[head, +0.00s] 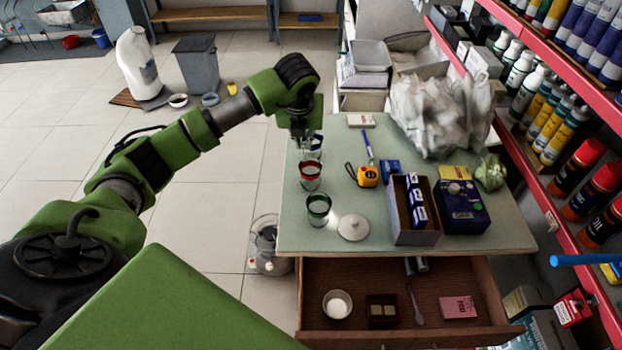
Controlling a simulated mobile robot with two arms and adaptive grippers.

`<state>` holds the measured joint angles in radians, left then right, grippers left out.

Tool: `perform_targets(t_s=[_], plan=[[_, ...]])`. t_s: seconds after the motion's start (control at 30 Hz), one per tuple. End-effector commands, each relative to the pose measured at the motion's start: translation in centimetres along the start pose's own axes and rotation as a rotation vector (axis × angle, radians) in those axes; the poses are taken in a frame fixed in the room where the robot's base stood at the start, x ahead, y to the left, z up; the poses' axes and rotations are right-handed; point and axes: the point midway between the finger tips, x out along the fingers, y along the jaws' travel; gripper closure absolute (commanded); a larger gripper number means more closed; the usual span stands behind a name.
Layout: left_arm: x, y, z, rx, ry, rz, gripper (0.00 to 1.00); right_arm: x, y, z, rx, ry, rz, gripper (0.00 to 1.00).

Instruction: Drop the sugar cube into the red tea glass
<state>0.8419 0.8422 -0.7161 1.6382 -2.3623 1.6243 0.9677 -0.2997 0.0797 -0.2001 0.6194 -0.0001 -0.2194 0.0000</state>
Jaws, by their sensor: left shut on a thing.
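The red tea glass (310,178) stands upright on the green tabletop, between a blue-rimmed glass (314,147) behind it and a green-rimmed glass (318,209) in front. My left gripper (301,144) points down beside the blue-rimmed glass, above and behind the red glass. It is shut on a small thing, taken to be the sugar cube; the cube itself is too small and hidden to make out. My right gripper is not in view.
A white lid (353,227), tape measure (368,176), open carton (401,222) and blue box (461,207) stand right of the glasses. The open drawer (420,334) below holds a white-filled bowl (337,304) and small dark box (382,311). Shelves (545,170) bound the right.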

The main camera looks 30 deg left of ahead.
Motion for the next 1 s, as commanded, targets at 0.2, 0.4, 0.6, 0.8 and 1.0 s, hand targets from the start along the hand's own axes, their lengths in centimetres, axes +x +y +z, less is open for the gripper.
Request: perform_targets(t_s=[0.2, 0.4, 0.6, 0.8, 1.0], plan=[[1.3, 0.0, -0.5, 0.000, -0.001, 0.000, 0.95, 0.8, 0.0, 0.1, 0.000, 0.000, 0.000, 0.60], [1.2, 0.0, -0.5, 0.000, -0.001, 0.000, 0.95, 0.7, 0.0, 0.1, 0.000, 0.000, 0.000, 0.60], [1.2, 0.0, -0.5, 0.000, -0.001, 0.000, 0.70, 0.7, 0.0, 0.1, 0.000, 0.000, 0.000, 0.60], [1.2, 0.0, -0.5, 0.000, -0.001, 0.000, 0.70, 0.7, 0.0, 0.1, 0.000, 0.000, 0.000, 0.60], [-0.4, 0.0, -0.4, -0.001, -0.004, -0.001, 0.70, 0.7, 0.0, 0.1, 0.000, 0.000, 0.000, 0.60]])
